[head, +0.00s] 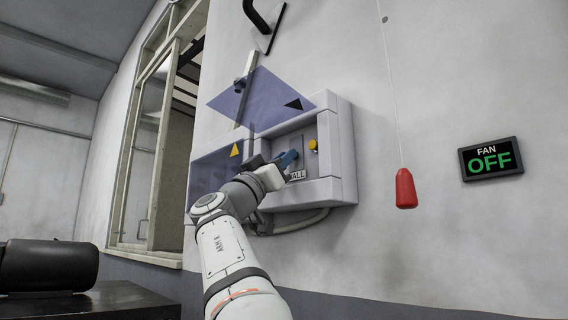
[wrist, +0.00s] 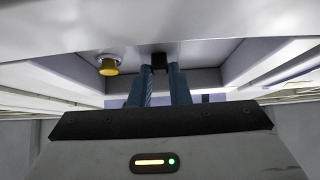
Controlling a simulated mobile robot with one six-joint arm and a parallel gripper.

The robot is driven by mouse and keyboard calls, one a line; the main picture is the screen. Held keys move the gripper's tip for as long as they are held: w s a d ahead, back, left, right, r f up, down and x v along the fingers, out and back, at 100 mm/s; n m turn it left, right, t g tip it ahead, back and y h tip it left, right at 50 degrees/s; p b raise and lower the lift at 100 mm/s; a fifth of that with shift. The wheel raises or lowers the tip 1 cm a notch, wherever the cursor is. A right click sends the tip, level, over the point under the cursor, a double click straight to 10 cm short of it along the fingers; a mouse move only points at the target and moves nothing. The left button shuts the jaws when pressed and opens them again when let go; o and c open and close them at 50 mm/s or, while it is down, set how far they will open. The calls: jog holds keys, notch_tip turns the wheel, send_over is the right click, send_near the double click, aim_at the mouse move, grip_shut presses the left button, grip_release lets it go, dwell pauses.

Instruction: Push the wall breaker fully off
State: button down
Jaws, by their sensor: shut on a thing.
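The wall breaker sits inside a grey wall box (head: 343,150) with its tinted cover (head: 262,98) raised. A label reading "ALL" (head: 297,175), partly covered, is under it. My gripper (head: 289,158) reaches into the box from the lower left. In the wrist view its two blue fingers (wrist: 161,80) are closed on the small black breaker handle (wrist: 159,61). The fingers and arm hide most of the breaker in the head view, so I cannot tell its exact position.
A yellow knob (head: 312,145) is right of the fingers in the box; it also shows in the wrist view (wrist: 108,68). A second tinted cover (head: 215,178) is at left. A red pull handle (head: 405,188) hangs on a cord. A sign (head: 490,159) reads "FAN OFF".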

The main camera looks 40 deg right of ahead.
jog(key=c, duration=1.4)
grip_release()
jog(key=shift+o, duration=0.2)
jog(key=b+v, duration=0.2)
jog(key=v, duration=0.6)
jog(key=shift+w+d, duration=0.1)
jog(key=shift+w, duration=0.05)
